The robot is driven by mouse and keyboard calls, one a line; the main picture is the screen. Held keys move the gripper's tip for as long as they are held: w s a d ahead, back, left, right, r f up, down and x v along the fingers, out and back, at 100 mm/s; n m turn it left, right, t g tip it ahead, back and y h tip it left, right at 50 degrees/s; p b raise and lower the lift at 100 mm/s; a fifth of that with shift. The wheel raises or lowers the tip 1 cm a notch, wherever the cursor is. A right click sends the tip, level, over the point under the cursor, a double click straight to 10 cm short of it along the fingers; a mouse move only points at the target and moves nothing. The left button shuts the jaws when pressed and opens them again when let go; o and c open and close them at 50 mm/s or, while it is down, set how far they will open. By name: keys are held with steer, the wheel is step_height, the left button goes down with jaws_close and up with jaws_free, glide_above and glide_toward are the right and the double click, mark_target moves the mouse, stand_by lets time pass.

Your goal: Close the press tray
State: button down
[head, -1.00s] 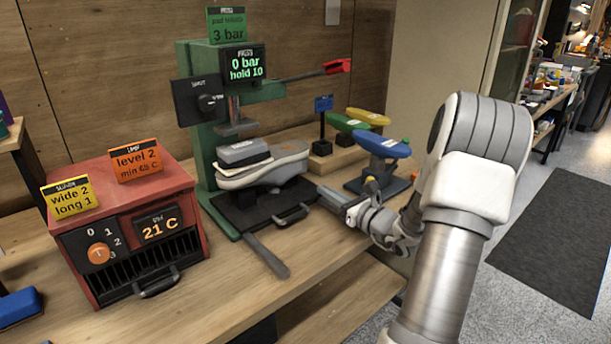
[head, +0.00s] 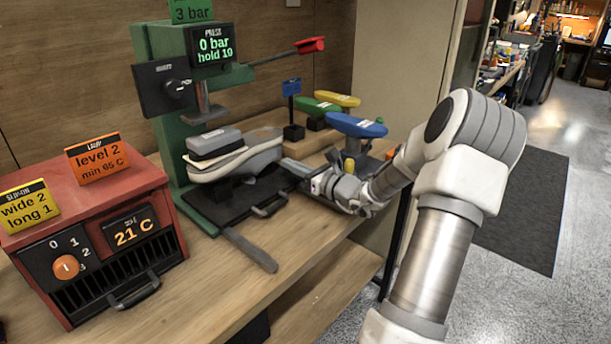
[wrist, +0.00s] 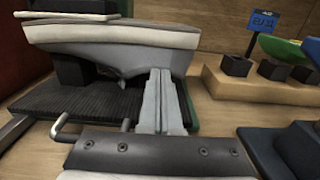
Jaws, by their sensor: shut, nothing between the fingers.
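The press tray (head: 231,206) is a dark ribbed plate with a bar handle (head: 270,207) at its front edge. It sticks out from the green press (head: 165,140). A grey and white sneaker (head: 245,157) sits above the tray with a dark grey block (head: 214,142) on it. My gripper (head: 288,166) is shut and empty, at the tray's right side near the sneaker's end. In the wrist view, my fingers (wrist: 160,95) reach over the tray's right edge in front of the sneaker (wrist: 125,45). The handle (wrist: 85,132) lies left of them. Contact cannot be told.
A red heater box (head: 95,235) stands at the left. A dark bar (head: 250,250) juts out in front of the tray. Blue (head: 357,125), green (head: 315,105) and yellow (head: 338,99) shoe forms stand behind my gripper.

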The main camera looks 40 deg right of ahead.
mark_target(270, 153)
steer(key=shift+w+a+b, duration=0.2)
steer(key=shift+w+b, duration=0.05)
steer(key=shift+w, duration=1.1)
steer(key=shift+w+a+b, duration=0.2)
steer(key=shift+w+b, duration=0.05)
steer(key=shift+w, duration=1.1)
steer(key=shift+w, duration=0.1)
steer(key=shift+w+a, duration=0.2)
steer(key=shift+w, duration=0.95)
steer(key=shift+r, duration=0.2)
steer(key=shift+r, duration=0.1)
